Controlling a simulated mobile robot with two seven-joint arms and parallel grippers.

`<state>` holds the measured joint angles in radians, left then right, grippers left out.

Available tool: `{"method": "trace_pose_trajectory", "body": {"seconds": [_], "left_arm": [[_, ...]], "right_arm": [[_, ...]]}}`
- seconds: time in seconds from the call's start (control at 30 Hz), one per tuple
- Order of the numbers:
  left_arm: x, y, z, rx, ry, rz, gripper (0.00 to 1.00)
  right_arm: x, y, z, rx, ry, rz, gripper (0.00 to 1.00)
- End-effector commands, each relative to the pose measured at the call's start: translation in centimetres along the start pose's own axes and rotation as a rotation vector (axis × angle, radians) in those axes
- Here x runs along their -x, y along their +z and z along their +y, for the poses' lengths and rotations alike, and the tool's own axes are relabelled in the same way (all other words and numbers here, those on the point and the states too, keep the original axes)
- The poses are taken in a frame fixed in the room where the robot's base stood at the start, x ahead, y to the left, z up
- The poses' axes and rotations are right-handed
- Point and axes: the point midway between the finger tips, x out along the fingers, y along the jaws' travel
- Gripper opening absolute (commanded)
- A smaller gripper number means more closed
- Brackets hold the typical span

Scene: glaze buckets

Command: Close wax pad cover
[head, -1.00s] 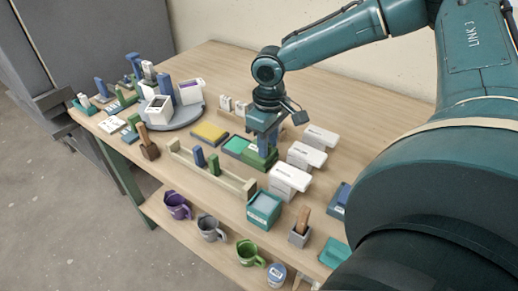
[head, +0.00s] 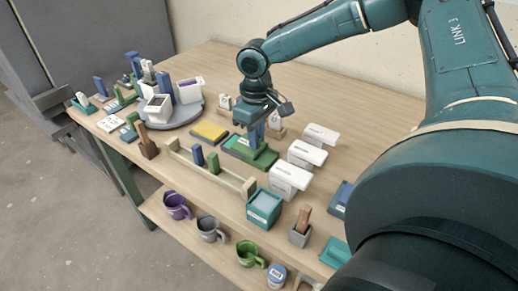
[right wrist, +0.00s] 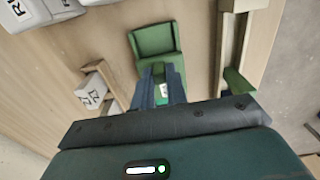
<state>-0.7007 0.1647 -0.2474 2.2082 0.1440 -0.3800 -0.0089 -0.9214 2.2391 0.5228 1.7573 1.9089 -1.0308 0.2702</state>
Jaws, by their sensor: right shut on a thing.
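In the right wrist view a shallow, empty-looking green tray part (right wrist: 155,42) of the case lies beyond the fingertips. My right gripper (head: 255,138) points down over the case. In the right wrist view its fingers (right wrist: 161,88) are shut on a green part with a small white label, seemingly the cover. The fingers and hand hide much of it, so its exact tilt cannot be told. My left gripper is not in view.
A yellow pad (head: 209,132) lies to the left. A cream rack (head: 223,177) with blue and green blocks stands in front. White boxes (head: 290,177) stand close on the right. A teal container (head: 264,206) stands near the front edge.

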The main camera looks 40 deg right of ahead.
Motion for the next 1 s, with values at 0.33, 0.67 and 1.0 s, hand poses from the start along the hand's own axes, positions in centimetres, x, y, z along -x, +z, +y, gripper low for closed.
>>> {"method": "trace_pose_trajectory", "body": {"seconds": [0.33,0.67,1.0], "left_arm": [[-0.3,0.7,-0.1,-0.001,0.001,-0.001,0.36],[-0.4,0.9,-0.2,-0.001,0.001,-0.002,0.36],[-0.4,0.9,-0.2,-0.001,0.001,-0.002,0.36]], "right_arm": [[0.0,-2.5,0.1,0.000,0.003,0.001,0.00],[0.1,-3.7,0.0,0.000,0.001,0.002,0.00],[0.1,-3.6,0.0,0.000,0.000,0.003,0.23]]}}
